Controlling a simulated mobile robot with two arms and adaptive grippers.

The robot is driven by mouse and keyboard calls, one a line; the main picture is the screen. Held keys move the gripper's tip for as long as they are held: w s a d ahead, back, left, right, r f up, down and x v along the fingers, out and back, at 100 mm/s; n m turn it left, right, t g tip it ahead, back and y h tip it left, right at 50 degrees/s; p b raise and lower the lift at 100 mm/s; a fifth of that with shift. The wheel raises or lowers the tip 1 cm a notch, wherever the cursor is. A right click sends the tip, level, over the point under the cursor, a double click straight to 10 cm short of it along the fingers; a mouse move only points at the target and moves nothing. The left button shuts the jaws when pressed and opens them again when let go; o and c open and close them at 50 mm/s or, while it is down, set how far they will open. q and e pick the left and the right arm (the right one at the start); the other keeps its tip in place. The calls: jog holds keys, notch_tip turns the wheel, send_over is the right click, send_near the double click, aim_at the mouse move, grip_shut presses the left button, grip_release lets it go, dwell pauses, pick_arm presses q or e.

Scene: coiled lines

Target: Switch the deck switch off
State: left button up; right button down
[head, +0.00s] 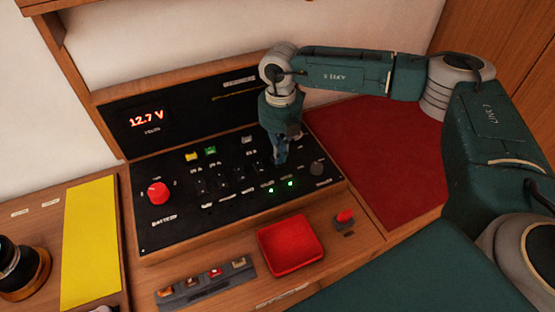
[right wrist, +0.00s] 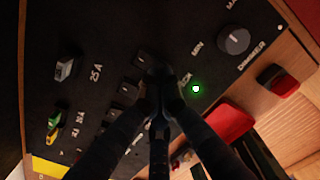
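The black switch panel (head: 160,225) has a row of dark switches (head: 222,180) and two lit green lamps (head: 290,183). My right gripper (head: 280,158) points down at the right end of that row. In the right wrist view its fingertips (right wrist: 160,88) are close together over the panel, beside a partly hidden label ending in "CK" and a lit green lamp (right wrist: 195,88). The switch at the fingertips is hidden, so its position and contact cannot be told. My left gripper is not in view.
A red knob (head: 158,192) is at the panel's left and a dark dimmer knob (head: 317,168) at its right. A red mat (head: 385,150) lies to the right.

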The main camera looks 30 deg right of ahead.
jog(key=shift+s+f+b, duration=0.1)
jog(key=shift+f+b, duration=0.45)
jog(key=shift+f, duration=0.25)
jog(key=shift+r, duration=0.1)
jog(key=shift+r+p, duration=0.6)
jog(key=shift+r, duration=0.15)
jog(key=shift+r+p, duration=1.4)
jog(key=shift+r, duration=1.3)
